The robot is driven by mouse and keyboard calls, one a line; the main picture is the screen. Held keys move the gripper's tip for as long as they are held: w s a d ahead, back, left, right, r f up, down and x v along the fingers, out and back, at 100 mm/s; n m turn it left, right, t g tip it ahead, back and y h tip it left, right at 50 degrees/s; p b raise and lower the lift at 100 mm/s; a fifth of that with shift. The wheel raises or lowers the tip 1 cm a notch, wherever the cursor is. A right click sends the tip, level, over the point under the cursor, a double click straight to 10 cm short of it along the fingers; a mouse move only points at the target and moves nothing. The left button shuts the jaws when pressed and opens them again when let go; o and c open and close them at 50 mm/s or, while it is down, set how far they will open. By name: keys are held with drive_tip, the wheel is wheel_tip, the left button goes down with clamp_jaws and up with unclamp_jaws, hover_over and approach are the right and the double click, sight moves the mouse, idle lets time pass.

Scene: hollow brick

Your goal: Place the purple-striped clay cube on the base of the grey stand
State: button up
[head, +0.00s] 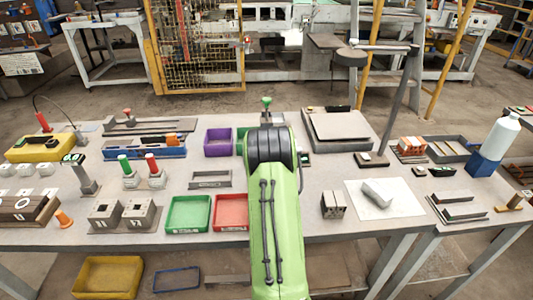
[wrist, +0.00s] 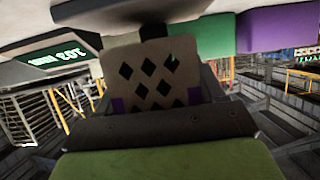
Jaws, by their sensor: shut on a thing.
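My gripper (wrist: 155,98) is shut on the purple-striped clay cube (wrist: 152,70), a beige block with dark diamond-shaped holes and purple patches at its lower sides in the wrist view. In the head view my green arm hides the gripper and the cube. The grey stand (head: 387,118) is at the back right of the table in the head view. No cube shows on the base.
A grey plate (head: 338,125) lies just left of the stand's base. A white sheet (head: 405,198) with a pale block is in front. A purple bin (head: 218,142) is left of my arm.

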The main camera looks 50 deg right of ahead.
drive_tip(key=shift+r, duration=0.1)
drive_tip(key=shift+f+b, duration=0.35)
drive_tip(key=shift+b, duration=0.1)
drive_tip(key=shift+f+b, duration=0.25)
drive_tip(key=shift+b, duration=0.2)
drive_tip(key=o, duration=1.2)
drive_tip(key=shift+o, duration=0.2)
